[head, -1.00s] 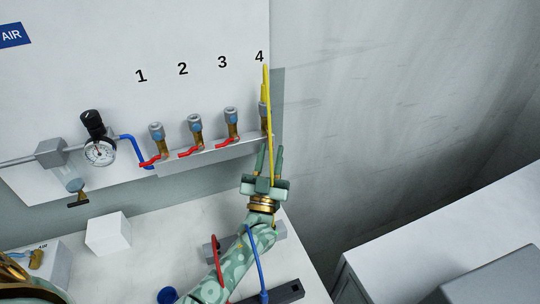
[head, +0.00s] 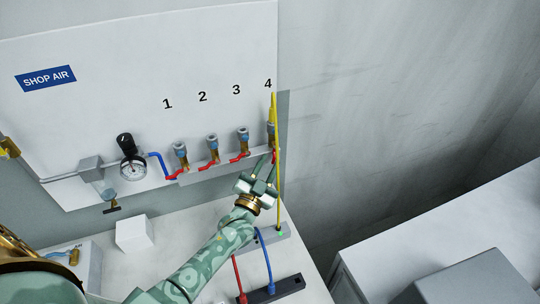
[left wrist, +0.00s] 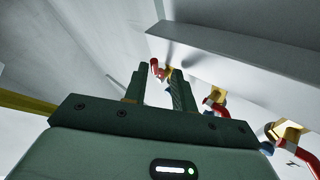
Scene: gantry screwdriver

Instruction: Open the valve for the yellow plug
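The yellow plug (head: 271,116) sits in the outlet under number 4, at the right end of the manifold. Its yellow hose (head: 278,195) hangs down just right of my left gripper and also crosses the left edge of the left wrist view (left wrist: 25,102). My left gripper (head: 268,159) is just below valve 4, its fingers pointing up. In the left wrist view its fingers are apart, with a red valve handle (left wrist: 157,69) showing beyond and between the tips; contact cannot be told. In the head view valve 4's handle is mostly hidden. My right gripper is not in view.
Valves 1, 2 and 3 have red handles (head: 174,176) (head: 206,166) (head: 238,158), close left of the gripper. A pressure gauge (head: 133,168) is farther left. A white cube (head: 134,233) and red and blue (head: 265,262) hoses are on the bench below.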

